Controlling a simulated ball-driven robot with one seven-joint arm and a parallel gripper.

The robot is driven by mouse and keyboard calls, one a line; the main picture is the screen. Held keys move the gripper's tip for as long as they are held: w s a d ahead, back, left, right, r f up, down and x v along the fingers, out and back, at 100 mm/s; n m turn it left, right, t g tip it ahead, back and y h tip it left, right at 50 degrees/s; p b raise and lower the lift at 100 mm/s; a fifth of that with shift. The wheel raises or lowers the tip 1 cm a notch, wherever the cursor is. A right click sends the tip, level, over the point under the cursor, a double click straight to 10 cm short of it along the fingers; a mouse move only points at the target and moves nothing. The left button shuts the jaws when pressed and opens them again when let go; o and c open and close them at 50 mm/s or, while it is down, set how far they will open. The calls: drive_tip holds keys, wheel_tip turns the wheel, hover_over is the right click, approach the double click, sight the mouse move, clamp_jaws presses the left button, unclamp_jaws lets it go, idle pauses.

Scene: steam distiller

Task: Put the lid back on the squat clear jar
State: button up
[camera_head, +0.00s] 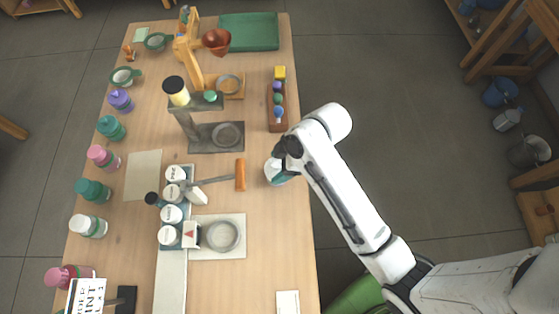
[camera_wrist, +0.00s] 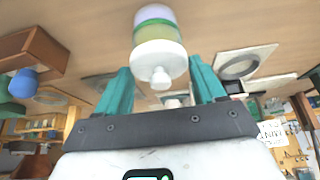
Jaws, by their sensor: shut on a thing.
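The squat clear jar (camera_wrist: 155,32), with a green band and a pale yellowish lower part, shows in the wrist view beyond my fingers. The white lid (camera_wrist: 158,57) with a small round knob lies against its near end, between my two teal fingertips. My gripper (camera_wrist: 160,68) is shut on the lid. In the head view my gripper (camera_head: 279,165) is near the table's right edge, over a small white and teal shape, and my wrist hides part of it. I cannot tell whether the lid is fully seated on the jar.
An orange-headed hammer (camera_head: 240,175) lies to the left of my gripper. A brown rack (camera_head: 270,103) with coloured balls stands behind. White-lidded jars (camera_head: 171,214) and a plate with a ring (camera_head: 222,237) are farther left. The table's front right is mostly clear.

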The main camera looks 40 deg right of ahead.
drive_tip(key=o, duration=1.1)
drive_tip(key=shift+r+p, duration=0.3)
drive_tip(key=shift+r, duration=3.2)
clamp_jaws()
drive_tip(key=shift+f+b, duration=1.3)
drive_tip(key=shift+f, duration=1.15)
drive_tip(key=shift+r, duration=0.1)
